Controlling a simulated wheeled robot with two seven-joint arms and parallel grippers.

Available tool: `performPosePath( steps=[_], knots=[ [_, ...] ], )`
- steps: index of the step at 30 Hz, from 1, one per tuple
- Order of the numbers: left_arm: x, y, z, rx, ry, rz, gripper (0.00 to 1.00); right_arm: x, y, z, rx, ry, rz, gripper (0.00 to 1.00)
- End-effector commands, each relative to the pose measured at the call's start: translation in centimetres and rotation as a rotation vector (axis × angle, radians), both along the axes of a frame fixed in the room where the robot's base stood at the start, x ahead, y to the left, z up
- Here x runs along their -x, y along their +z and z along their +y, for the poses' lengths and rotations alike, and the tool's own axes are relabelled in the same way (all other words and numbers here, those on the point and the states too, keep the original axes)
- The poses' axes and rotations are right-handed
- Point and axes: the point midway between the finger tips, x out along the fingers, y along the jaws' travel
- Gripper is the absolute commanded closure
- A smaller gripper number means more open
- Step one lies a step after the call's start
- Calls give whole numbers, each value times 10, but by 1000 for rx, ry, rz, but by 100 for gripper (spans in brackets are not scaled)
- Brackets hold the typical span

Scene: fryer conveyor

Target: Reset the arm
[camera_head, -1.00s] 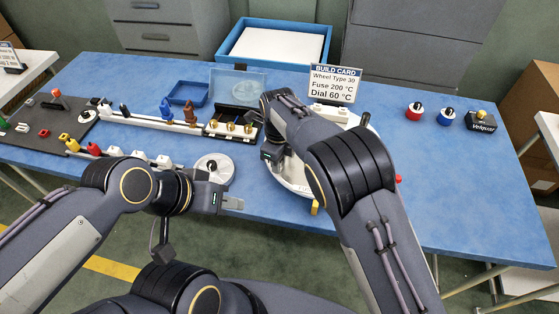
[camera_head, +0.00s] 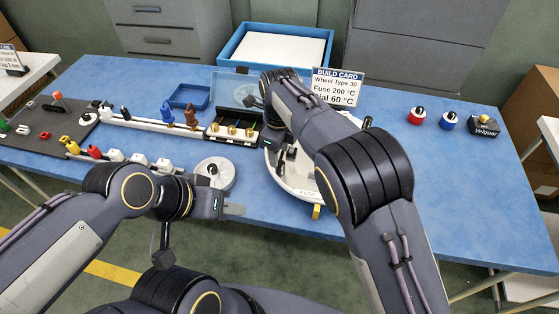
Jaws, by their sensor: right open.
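My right arm reaches over the white round appliance (camera_head: 297,182) at the table's middle. My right gripper (camera_head: 281,160) is partly hidden by its own forearm; it is open and seems to hold nothing. It is above the appliance's left part; whether it touches is unclear. My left gripper (camera_head: 233,210) is at the table's front edge, just below a white wheel-like disc (camera_head: 226,177). Its finger gap is not clear, and nothing shows in it.
A black box (camera_head: 240,119) with brass parts and a clear lid stands left of the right forearm. A build card (camera_head: 337,87) stands behind it. A white rail (camera_head: 150,123) and dark mat (camera_head: 45,130) lie left. Red (camera_head: 416,116) and blue (camera_head: 448,121) knobs stand right, with clear table before them.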

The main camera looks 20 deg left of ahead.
Motion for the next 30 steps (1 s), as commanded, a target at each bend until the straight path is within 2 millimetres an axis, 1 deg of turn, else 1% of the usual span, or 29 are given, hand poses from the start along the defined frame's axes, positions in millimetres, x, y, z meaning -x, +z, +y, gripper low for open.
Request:
performPosePath(
  steps=[1, 3, 6, 20, 23, 26, 29, 30],
  knots=[
    [0, -1, 0, 0, 0, 0, 64, 0, 7, 0, -1, 0, -2, 54],
    [0, -2, 0, 0, 0, 0, 64, -1, 14, 0, -1, 0, -2, 54],
    [0, -2, 0, 0, 0, 0, 64, 0, 19, 0, 1, -1, 0, 54],
    [0, -2, 0, 0, 0, 0, 64, 0, 21, 0, 1, -1, 0, 54],
    [0, -2, 0, 0, 0, 0, 64, -2, 24, -4, -5, 4, 2, 54],
    [0, -1, 0, 0, 0, 0, 64, -10, 38, -27, -39, 32, 10, 54],
    [0, -1, 0, 0, 0, 0, 64, -19, 64, -71, -108, 104, 15, 54],
    [0, -2, 0, 0, 0, 0, 64, -21, 76, -94, -143, 145, 13, 54]
  ],
)
